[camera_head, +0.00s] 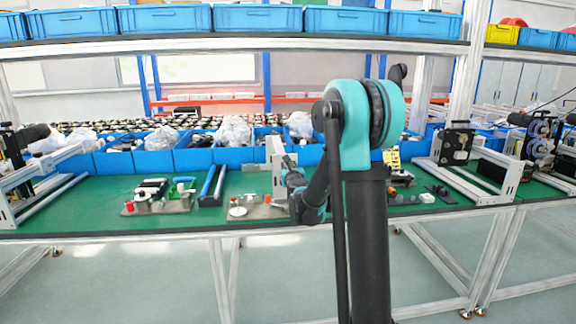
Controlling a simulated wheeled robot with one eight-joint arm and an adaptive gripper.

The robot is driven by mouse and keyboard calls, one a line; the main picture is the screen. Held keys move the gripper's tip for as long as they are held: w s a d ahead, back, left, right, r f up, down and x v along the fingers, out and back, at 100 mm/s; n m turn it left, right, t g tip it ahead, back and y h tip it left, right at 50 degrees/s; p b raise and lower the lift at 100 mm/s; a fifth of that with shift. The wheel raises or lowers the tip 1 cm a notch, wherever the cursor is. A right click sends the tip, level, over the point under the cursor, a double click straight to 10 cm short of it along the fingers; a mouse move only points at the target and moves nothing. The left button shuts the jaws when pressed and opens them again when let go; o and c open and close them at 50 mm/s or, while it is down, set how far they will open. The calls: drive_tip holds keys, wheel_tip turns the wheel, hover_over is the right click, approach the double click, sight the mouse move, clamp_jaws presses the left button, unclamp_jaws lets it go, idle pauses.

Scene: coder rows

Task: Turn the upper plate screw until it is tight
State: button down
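My arm rises in front of the bench, bends at a teal joint and reaches down over the green bench top. Its end, with my gripper (292,178), is small and dark in front of a pale upright plate (276,165). My own wrist partly covers it, so I cannot make out the fingers or whether they touch anything. The upper plate screw cannot be picked out at this size. It may be hidden behind my arm.
Left of my arm, flat base plates (130,209) carry small parts on the green bench (100,215). Metal frames (490,175) stand at right and far left. Blue bins (195,160) line the back. A shelf (240,43) with blue crates (170,18) runs above.

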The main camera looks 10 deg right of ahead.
drive_tip(key=m, duration=0.6)
drive_tip(key=c, duration=1.6)
unclamp_jaws()
drive_tip(key=shift+o, duration=0.2)
drive_tip(key=n, duration=0.9)
drive_tip(key=shift+n, duration=0.4)
drive_tip(key=shift+c, duration=0.4)
